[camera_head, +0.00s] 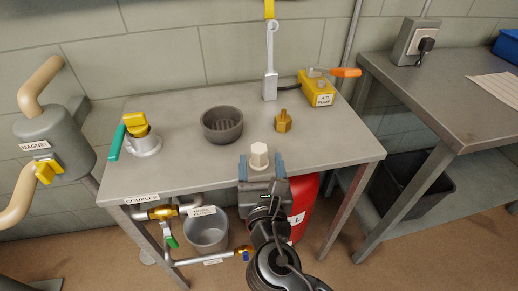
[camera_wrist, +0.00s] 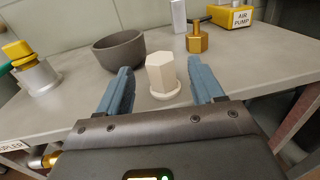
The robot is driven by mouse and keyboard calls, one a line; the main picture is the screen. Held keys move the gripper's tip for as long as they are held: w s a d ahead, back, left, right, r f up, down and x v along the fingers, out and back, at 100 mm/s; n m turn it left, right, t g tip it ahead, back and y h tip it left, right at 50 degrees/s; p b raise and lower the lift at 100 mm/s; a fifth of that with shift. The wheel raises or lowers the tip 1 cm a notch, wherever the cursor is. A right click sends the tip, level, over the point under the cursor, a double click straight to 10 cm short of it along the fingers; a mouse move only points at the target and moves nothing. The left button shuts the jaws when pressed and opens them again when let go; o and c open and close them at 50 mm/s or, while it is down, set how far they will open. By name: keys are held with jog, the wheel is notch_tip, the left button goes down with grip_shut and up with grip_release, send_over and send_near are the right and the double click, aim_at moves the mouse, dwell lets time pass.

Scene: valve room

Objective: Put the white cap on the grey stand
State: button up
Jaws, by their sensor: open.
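The white cap (camera_head: 258,156), a hexagonal piece with a round flange at its foot, stands upright near the front edge of the table. In the wrist view the cap (camera_wrist: 161,74) shows between the two blue fingers. My gripper (camera_head: 261,163) is open at the table's front edge, with a finger to each side of the cap and visible gaps between. A light grey round base (camera_head: 146,147) stands at the table's left, the likeliest grey stand. A yellow piece (camera_head: 136,123) with a green handle sits on it. This base also shows in the wrist view (camera_wrist: 38,79).
A brass hexagonal fitting (camera_head: 283,122) and the yellow air pump (camera_head: 318,92) stand behind and right. The metal table (camera_head: 180,173) is clear at front left. Pipes and a bucket (camera_head: 206,232) are below.

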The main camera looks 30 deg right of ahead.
jog(key=v, duration=0.5)
jog(key=shift+s+a, duration=0.1)
jog(key=shift+s, duration=0.1)
jog(key=s+f+m+g+y, duration=0.3)
jog(key=s+f+m+y, duration=0.45)
jog(key=s, duration=0.65)
jog(key=s+d+r+m+t, duration=0.1)
jog(key=s+r+m, duration=0.4)
jog(key=m, duration=0.6)
jog(key=s+d+r+m, duration=0.2)
jog(key=s+r+m, duration=0.3)
jog(key=s+m, duration=0.5)
jog(key=shift+d+m+t, duration=0.3)
jog(key=shift+m+t, duration=0.1)
jog(key=shift+m, duration=0.75)
jog(key=shift+s+r, duration=0.15)
